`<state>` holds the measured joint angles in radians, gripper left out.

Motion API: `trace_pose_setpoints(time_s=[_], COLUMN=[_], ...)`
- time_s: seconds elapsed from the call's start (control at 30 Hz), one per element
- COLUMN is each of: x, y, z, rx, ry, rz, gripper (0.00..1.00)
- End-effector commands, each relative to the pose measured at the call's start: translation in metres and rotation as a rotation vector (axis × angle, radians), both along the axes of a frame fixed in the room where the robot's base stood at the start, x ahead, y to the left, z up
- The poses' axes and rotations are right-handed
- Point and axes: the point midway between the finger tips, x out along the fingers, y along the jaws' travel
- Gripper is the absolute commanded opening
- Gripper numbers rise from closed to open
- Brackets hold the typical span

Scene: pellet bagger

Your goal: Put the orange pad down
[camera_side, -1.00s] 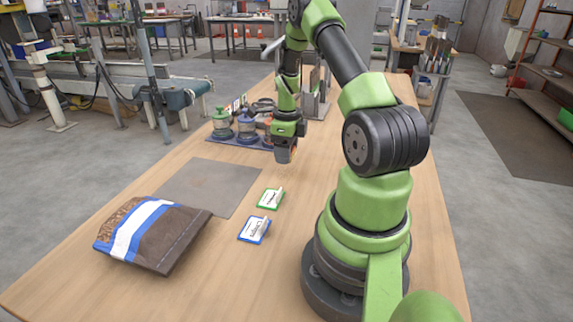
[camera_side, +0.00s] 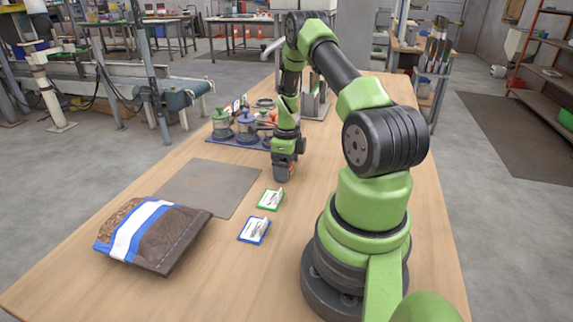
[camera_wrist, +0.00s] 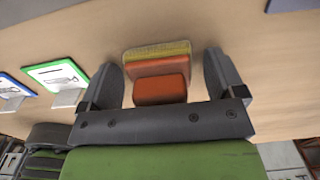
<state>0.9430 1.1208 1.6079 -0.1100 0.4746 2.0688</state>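The orange pad (camera_wrist: 161,89) is a blocky orange piece with a yellow layer on its far side. It lies between the two dark fingers of my gripper (camera_wrist: 165,80) in the wrist view. Bare gaps show between the fingers and the orange block, so the gripper looks open around it.
A green-edged card (camera_side: 270,199) and a blue-edged card (camera_side: 254,230) lie nearby. A grey mat (camera_side: 211,187) and a brown pellet bag (camera_side: 160,235) are to the left. A dark tray (camera_side: 225,140) with lidded jars stands behind. Table right of my gripper is clear.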

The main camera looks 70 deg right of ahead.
Motion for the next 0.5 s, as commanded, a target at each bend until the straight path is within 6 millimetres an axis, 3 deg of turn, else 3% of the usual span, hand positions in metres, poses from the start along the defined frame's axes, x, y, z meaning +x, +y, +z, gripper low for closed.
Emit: trace_pose_setpoints(time_s=[0.27, 0.5], x=[0.0, 0.0], y=[-0.001, -0.001], z=[0.014, 0.065], rx=[-0.003, -0.006], ry=[-0.002, -0.004], rz=[0.001, 0.001], gripper=[0.88, 0.88])
